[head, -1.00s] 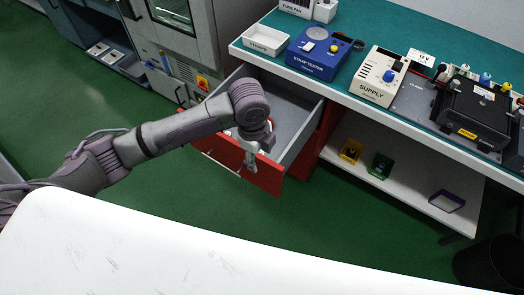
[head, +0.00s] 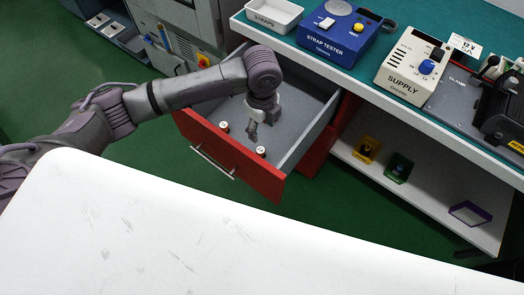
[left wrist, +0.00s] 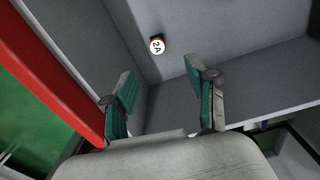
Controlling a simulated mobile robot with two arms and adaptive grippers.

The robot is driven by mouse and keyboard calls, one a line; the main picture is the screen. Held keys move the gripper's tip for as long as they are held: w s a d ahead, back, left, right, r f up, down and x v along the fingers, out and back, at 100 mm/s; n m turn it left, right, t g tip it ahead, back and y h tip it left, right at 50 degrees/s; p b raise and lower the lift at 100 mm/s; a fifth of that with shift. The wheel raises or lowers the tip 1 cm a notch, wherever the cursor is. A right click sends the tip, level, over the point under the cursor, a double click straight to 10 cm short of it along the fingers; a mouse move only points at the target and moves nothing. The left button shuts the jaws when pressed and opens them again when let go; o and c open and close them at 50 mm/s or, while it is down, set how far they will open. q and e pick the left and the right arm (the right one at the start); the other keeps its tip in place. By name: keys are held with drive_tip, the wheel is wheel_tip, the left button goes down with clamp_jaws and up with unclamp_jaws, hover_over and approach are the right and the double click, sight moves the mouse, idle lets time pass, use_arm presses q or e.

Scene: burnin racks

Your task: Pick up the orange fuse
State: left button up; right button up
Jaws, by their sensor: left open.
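My left gripper (head: 252,133) is over the open red drawer (head: 232,158), pointing down. In the left wrist view its two teal-padded fingers (left wrist: 160,82) are apart with nothing between them. Two small fuses with white tops lie in the drawer in the head view: one on the left (head: 224,127) and one on the right (head: 261,151), on either side of the gripper. The left wrist view shows one fuse (left wrist: 157,45) marked "2A" on the grey drawer floor, beyond the fingertips. Its side looks dark reddish; I cannot tell whether either fuse is orange. My right gripper is not in view.
The drawer's grey walls (head: 306,130) and red front surround the gripper. Above stands a bench with a straps tray (head: 272,16), a blue strap tester (head: 334,32) and a supply box (head: 410,65). Small coloured holders (head: 398,168) sit on the lower shelf.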

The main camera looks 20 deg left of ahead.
sight(260, 150)
use_arm(q)
drive_tip(key=f, duration=1.2)
drive_tip(key=shift+s+a+f, duration=0.15)
drive_tip(key=shift+s+f, duration=0.1)
drive_tip(key=shift+f, duration=0.05)
drive_tip(key=c, duration=1.1)
